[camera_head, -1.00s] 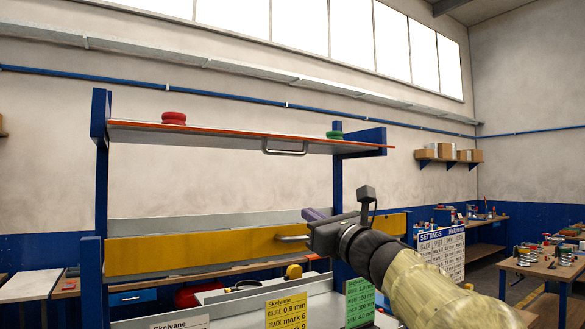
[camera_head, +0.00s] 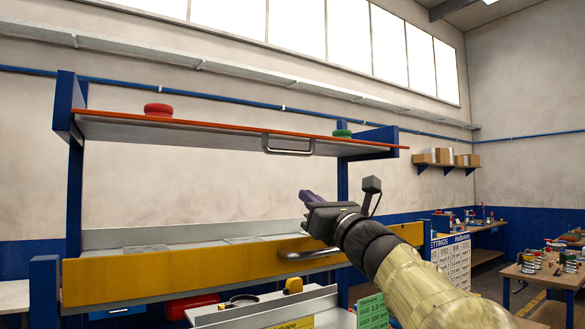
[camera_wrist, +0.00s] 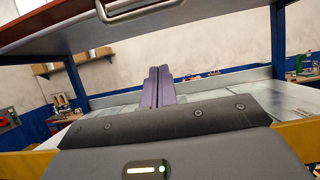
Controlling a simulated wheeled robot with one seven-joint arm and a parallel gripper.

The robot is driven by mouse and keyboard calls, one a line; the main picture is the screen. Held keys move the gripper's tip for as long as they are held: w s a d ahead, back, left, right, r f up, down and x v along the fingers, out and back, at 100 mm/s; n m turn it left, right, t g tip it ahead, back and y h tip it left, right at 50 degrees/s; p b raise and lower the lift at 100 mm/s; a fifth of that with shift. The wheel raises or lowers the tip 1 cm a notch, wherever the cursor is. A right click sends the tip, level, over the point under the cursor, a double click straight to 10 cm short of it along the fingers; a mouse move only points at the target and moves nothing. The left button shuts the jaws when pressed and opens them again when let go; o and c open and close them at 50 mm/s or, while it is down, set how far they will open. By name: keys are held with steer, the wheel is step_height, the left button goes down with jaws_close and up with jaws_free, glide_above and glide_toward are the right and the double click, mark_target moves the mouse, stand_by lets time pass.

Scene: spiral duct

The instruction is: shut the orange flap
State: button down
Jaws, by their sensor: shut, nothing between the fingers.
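The orange flap (camera_head: 230,137) stands raised and nearly level above the bench unit, with a thin orange edge, a grey underside and a metal bar handle (camera_head: 288,144). Its underside and handle (camera_wrist: 120,10) also show at the top of the wrist view. My gripper (camera_head: 306,196), with purple fingers shut and empty, is below the flap and a little right of its handle, apart from it. In the wrist view, the gripper's fingers (camera_wrist: 157,74) point into the gap between the flap and the metal surface below.
A yellow front panel (camera_head: 180,277) with its own bar handle (camera_head: 306,254) lies below my gripper. A red knob (camera_head: 158,109) and a green knob (camera_head: 342,133) sit on top of the flap. Blue posts (camera_head: 74,200) flank the unit. The gap under the flap looks clear.

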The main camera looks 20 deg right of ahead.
steer(key=w+a+r+p, duration=0.1)
steer(key=w+r+p, duration=0.4)
steer(key=r+p, duration=0.2)
steer(key=shift+w+a+p, duration=0.15)
steer(key=shift+a+p, duration=0.15)
steer(key=shift+p, duration=0.6)
steer(key=shift+s+d+r+g+p, duration=0.15)
steer(key=shift+s+r+g+p, duration=0.2)
steer(key=shift+p, duration=0.25)
stand_by(0.5)
steer(key=shift+w+f+g, duration=0.1)
steer(key=shift+w+g, duration=0.05)
steer(key=shift+g, duration=0.1)
